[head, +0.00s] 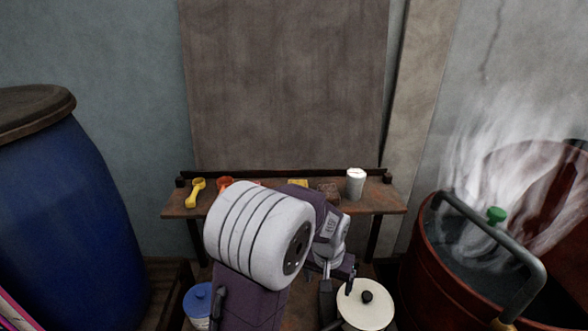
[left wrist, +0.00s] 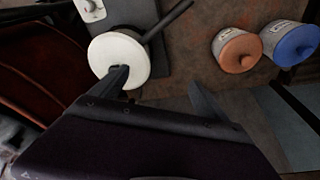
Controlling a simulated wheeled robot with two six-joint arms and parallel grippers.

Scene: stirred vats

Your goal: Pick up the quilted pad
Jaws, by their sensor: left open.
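I cannot make out the quilted pad for certain. A small brown, patterned flat item (head: 329,190) lies on the back shelf, partly behind my arm; it may be the pad, but it is too small to tell. My left gripper (head: 338,284) points down in front of the shelf, beside a white lid with a black knob (head: 367,305). In the left wrist view my left gripper (left wrist: 162,86) is open with nothing between its fingers. One finger overlaps the white lid (left wrist: 104,62) in that picture; I cannot tell whether they touch. My right gripper is out of view.
The shelf (head: 385,197) also holds a yellow scoop (head: 195,193), a yellow item (head: 298,183) and a white cup (head: 355,184). Below are a blue-lidded jar (left wrist: 292,40) and an orange-lidded jar (left wrist: 238,52). A blue barrel (head: 65,215) stands left, a steaming red vat (head: 425,265) right.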

